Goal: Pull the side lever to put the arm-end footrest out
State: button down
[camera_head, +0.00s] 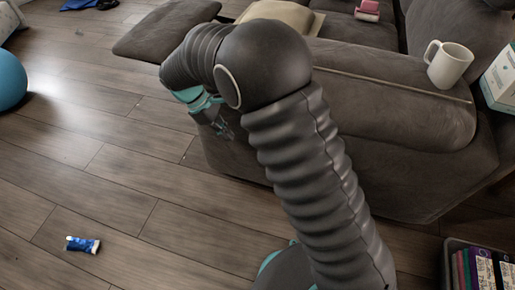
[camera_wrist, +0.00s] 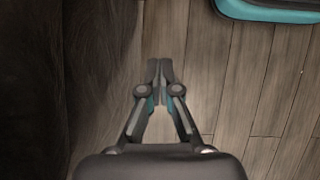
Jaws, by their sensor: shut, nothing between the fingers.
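The grey-brown sofa (camera_head: 400,165) stands with its near side towards me. A padded footrest panel (camera_head: 150,32) sticks out level from the sofa's end, at the upper left of the head view. My gripper (camera_wrist: 161,72) is shut and empty in the wrist view, with its fingertips together above the wood floor. The dark sofa side (camera_wrist: 35,80) is to its left, apart from the fingers. I cannot make out the side lever in either view.
A white mug (camera_head: 449,64) stands on the sofa arm, with a white box (camera_head: 501,80) beyond it. A blue tube (camera_head: 83,244) lies on the floor, and a blue ball (camera_head: 8,80) is at the left. A crate (camera_head: 451,270) is at the lower right. The left floor is mostly clear.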

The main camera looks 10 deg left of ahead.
jog(key=w+d+f+n+b, duration=0.1)
jog(key=d+f, duration=0.5)
jog(key=d, duration=0.3)
jog(key=shift+f, duration=0.2)
jog(key=shift+d+r, duration=0.1)
dwell(0.5)
